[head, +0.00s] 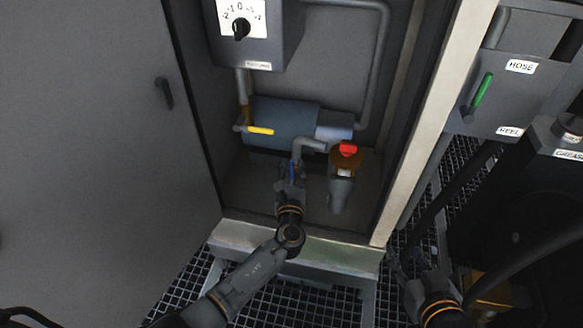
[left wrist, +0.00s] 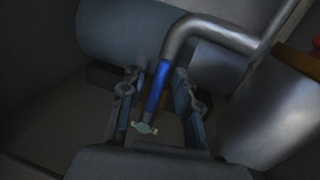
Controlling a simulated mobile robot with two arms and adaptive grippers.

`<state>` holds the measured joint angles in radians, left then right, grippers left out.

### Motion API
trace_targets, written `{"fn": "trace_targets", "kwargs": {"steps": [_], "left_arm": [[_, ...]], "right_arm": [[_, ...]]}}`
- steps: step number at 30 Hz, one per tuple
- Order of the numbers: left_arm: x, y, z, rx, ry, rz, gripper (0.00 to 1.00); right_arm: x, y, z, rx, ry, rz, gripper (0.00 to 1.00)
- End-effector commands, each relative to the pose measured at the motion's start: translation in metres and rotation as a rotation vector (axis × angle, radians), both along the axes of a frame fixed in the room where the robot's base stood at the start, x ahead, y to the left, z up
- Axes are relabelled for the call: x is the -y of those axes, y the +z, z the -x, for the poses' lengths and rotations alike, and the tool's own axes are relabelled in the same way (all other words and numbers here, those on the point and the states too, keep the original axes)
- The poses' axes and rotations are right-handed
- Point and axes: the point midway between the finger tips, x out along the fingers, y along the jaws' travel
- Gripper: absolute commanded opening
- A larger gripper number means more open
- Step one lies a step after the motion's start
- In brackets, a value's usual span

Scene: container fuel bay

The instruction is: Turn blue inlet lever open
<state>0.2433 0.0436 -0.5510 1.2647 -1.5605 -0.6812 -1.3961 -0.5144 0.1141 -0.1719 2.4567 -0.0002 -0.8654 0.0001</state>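The blue inlet lever (head: 293,171) is a short blue handle below a bent grey pipe inside the open cabinet. In the left wrist view the blue lever (left wrist: 158,88) hangs down at a slight tilt, with a pale fitting near its lower end. My left gripper (head: 291,170) reaches into the cabinet at the lever. Its two fingers (left wrist: 156,95) stand apart, one on each side of the lever, with gaps visible, so it looks open around it. My right gripper (head: 405,265) is low on the right, outside the cabinet, over the grating; its fingers are dark and unclear.
A yellow lever (head: 260,130) sits on the blue-grey cylinder (head: 285,118). A red-topped brown filter (head: 347,160) stands right of the blue lever. A dial box (head: 243,30) hangs above. The cabinet door (head: 90,130) and light frame post (head: 435,120) bound the opening.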

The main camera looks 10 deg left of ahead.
Motion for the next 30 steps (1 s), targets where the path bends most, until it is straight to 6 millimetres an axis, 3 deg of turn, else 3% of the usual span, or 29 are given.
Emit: {"fn": "trace_targets", "kwargs": {"steps": [9,13,24,30], "left_arm": [[0.0,0.0,0.001,0.0,0.001,0.003,0.4],[0.001,-0.001,0.01,-0.001,0.001,0.005,0.4],[0.013,-0.001,0.084,-0.002,0.0,0.003,0.4],[0.017,0.0,0.111,-0.002,0.001,0.001,0.4]], "right_arm": [[0.0,0.0,-0.001,0.003,0.001,0.0,0.4],[0.0,-0.001,-0.001,0.002,0.001,0.0,0.4],[0.0,-0.001,0.0,0.001,0.0,0.0,0.4],[0.0,-0.001,0.0,0.001,0.0,0.0,0.4]]}}
